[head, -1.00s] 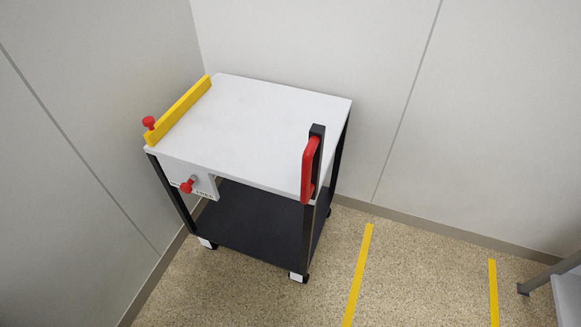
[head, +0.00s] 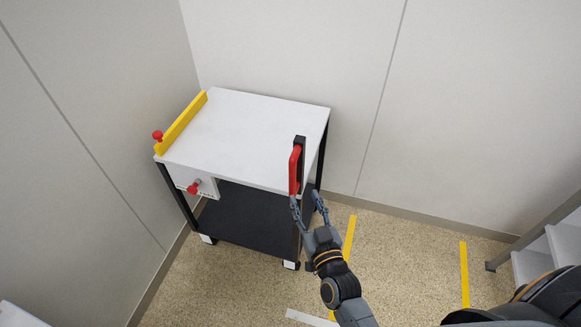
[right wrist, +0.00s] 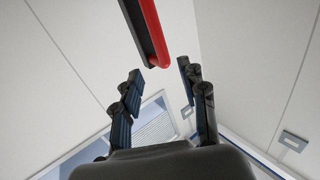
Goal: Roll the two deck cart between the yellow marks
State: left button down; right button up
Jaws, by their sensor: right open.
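The two deck cart (head: 245,135) stands in the corner, with a white top and a dark lower deck (head: 245,215) on casters. A red handle (head: 295,170) stands upright at its right front corner. The two yellow marks, one left (head: 349,238) and one right (head: 464,275), lie on the floor to the right of the cart. My right gripper (head: 308,203) is open and empty, just below the handle in the head view. In the right wrist view the handle (right wrist: 152,35) is ahead of the open fingers (right wrist: 160,82), apart from them. My left gripper is out of view.
A yellow bar (head: 182,121) and red knobs (head: 193,188) are on the cart's left side. Walls close in behind and left of the cart. A grey shelf unit (head: 560,240) stands at the right. Bare floor (head: 400,260) lies between the marks.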

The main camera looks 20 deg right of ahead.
aim_at(294, 172)
jog(key=w+p, duration=0.2)
jog(key=w, duration=0.9)
jog(key=shift+w, duration=0.25)
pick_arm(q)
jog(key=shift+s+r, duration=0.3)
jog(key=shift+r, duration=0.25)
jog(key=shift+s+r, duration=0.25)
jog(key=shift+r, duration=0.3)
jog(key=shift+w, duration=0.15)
pick_arm(e)
grip_shut()
